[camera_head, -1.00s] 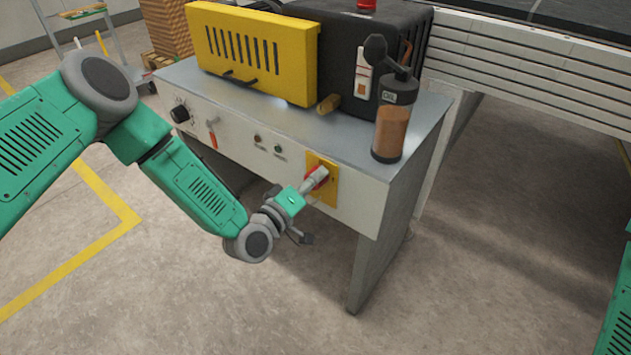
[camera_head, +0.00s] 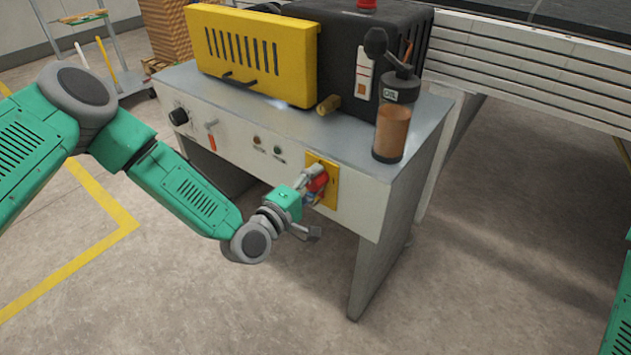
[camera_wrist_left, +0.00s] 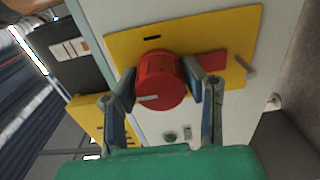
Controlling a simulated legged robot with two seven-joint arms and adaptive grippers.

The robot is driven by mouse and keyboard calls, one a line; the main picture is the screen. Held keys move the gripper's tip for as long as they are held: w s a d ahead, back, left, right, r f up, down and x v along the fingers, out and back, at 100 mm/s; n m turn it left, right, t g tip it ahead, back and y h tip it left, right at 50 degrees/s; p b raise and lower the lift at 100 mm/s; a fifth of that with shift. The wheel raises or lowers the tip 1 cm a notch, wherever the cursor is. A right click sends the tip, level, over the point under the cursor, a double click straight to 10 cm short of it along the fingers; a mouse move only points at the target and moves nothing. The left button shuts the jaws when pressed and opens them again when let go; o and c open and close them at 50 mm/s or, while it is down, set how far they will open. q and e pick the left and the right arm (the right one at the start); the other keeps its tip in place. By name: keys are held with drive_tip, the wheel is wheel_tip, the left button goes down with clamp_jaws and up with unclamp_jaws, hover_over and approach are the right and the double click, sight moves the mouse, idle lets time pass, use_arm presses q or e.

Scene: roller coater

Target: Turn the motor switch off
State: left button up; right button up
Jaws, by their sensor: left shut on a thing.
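The motor switch is a red rotary knob (camera_head: 318,183) on a yellow plate (camera_head: 331,188), on the front panel of the grey machine cabinet. In the left wrist view the red knob (camera_wrist_left: 160,82) sits between the two fingers of my left gripper (camera_wrist_left: 161,88), with a small white mark near its lower left. A red flat piece (camera_wrist_left: 213,62) shows beside the knob on the yellow plate (camera_wrist_left: 130,48). My left gripper (camera_head: 312,180) is shut on the knob and hides part of it in the head view. My right gripper is not seen; only part of my right arm shows at the right edge.
A black knob (camera_head: 179,116), an orange-handled lever (camera_head: 211,138) and small buttons (camera_head: 277,150) are on the same panel. An oil bottle (camera_head: 393,128) and a yellow guard (camera_head: 240,50) stand on top. The floor in front is clear.

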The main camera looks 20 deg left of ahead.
use_arm(q)
drive_tip(key=shift+a+f, duration=0.15)
drive_tip(key=shift+f, duration=0.1)
drive_tip(key=o, duration=1.2)
drive_tip(key=shift+c, duration=0.2)
drive_tip(key=shift+r, duration=0.1)
drive_tip(key=shift+s, duration=0.1)
drive_tip(key=v, duration=1.2)
drive_tip(key=shift+a, duration=0.1)
